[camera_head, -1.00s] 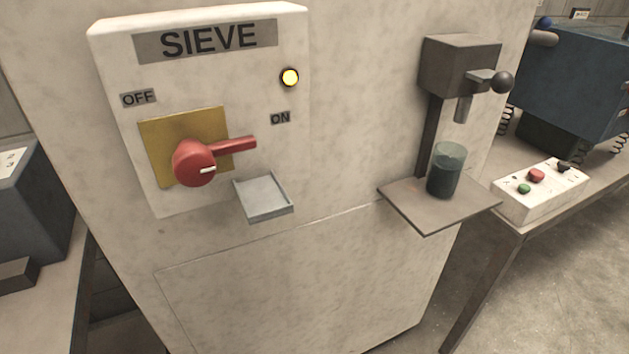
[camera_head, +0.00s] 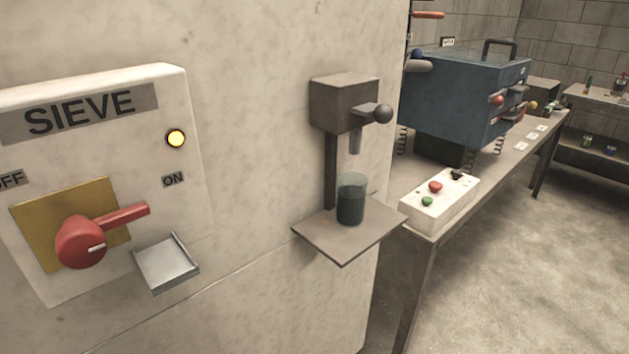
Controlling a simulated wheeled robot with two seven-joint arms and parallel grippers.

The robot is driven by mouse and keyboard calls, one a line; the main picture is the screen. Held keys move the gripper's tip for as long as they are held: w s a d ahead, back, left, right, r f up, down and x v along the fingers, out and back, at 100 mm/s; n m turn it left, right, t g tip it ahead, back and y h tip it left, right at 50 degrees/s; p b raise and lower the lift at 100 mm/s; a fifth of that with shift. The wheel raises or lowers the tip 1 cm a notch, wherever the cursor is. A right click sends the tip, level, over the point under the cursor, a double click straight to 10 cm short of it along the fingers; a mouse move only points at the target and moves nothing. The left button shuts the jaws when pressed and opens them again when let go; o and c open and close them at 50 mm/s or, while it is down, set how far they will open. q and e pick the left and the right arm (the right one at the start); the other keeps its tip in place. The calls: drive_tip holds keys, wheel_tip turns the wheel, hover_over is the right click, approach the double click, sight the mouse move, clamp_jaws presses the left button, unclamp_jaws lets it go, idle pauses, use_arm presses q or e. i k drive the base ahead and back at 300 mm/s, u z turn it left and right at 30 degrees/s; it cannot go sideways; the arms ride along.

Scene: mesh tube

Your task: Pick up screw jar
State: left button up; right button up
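A dark, see-through jar (camera_head: 351,199) stands upright on a small square shelf (camera_head: 345,247) that juts from the side of the large pale cabinet. It sits under the spout (camera_head: 355,141) of a grey dispenser (camera_head: 344,103) with a round black knob (camera_head: 383,113). The jar looks dark green inside; I cannot tell what fills it. Neither of my grippers shows in the head view.
The SIEVE panel (camera_head: 180,99) at left has a red lever (camera_head: 84,241) pointing toward ON, a lit yellow lamp (camera_head: 176,138) and a small metal tray (camera_head: 167,264). A table with a button box (camera_head: 440,200) and blue machine (camera_head: 465,98) stands right. Floor at lower right is clear.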

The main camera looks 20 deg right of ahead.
sight(351, 187)
drive_tip(key=z, duration=0.75)
drive_tip(key=k, duration=0.25)
